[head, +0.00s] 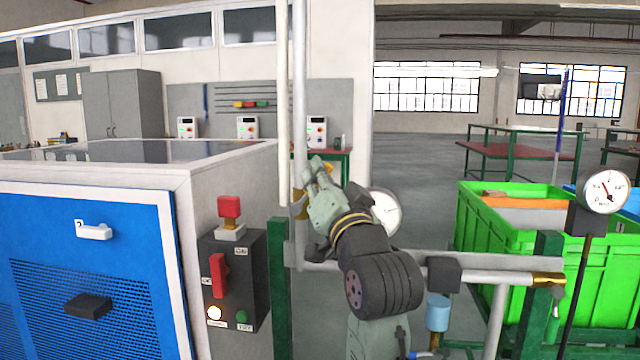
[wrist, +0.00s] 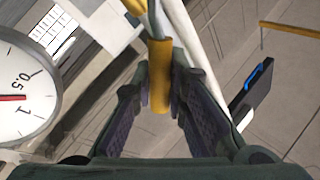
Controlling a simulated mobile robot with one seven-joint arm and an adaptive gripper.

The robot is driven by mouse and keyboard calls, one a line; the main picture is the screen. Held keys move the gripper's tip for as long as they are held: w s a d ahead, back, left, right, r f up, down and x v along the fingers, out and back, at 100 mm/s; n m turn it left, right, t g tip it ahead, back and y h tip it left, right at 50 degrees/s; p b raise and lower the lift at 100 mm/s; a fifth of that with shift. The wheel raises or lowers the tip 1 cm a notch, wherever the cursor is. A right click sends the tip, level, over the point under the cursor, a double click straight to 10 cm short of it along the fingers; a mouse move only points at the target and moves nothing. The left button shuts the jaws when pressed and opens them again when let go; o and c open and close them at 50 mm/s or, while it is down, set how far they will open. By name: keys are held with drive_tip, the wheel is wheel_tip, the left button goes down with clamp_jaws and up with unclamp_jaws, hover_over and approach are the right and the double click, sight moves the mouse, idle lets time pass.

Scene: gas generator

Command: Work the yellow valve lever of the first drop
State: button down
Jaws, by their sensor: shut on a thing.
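The yellow valve lever (wrist: 160,72) runs down between the two dark fingers of my gripper (wrist: 159,95) in the wrist view. The fingers are shut on the lever from both sides, and its lower end shows between them. In the head view my gripper (head: 308,182) is up against the vertical white pipes. Only a small yellow part of the valve (head: 300,204) shows there beside it; the rest is hidden behind my gripper and wrist.
A pressure gauge (head: 385,211) sits just behind my wrist; a gauge dial (wrist: 22,97) also fills the left of the wrist view. A blue generator cabinet (head: 90,260) with a control box (head: 236,275) stands left. A green crate (head: 475,235) and another gauge (head: 605,191) stand right.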

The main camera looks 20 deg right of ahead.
drive_tip(key=m, duration=0.1)
drive_tip(key=f+m+t+h, duration=0.1)
drive_tip(key=shift+s+d+f+m+b, duration=0.15)
drive_tip(key=shift+s+d+m+b, duration=0.15)
drive_tip(key=shift+d+b, duration=0.1)
drive_tip(key=shift+s+d+f+m+g+h+b, duration=0.3)
drive_tip(key=shift+f+m+h+b, duration=0.4)
drive_tip(key=shift+m+h, duration=1.4)
drive_tip(key=shift+s+d+f+m+g+h+b, duration=0.1)
drive_tip(key=shift+d+f+m+g+h+b, duration=0.3)
drive_tip(key=shift+f+m+h, duration=1.6)
drive_tip(key=shift+s+d+r+m+g+h+b, duration=0.25)
drive_tip(key=shift+m+h+b, duration=0.65)
drive_tip(key=shift+m, duration=2.3)
drive_tip(key=shift+f+h, duration=0.15)
drive_tip(key=shift+h, duration=0.35)
drive_tip(key=c, duration=1.6)
unclamp_jaws()
drive_tip(key=shift+p, duration=0.3)
drive_tip(key=shift+o, duration=0.2)
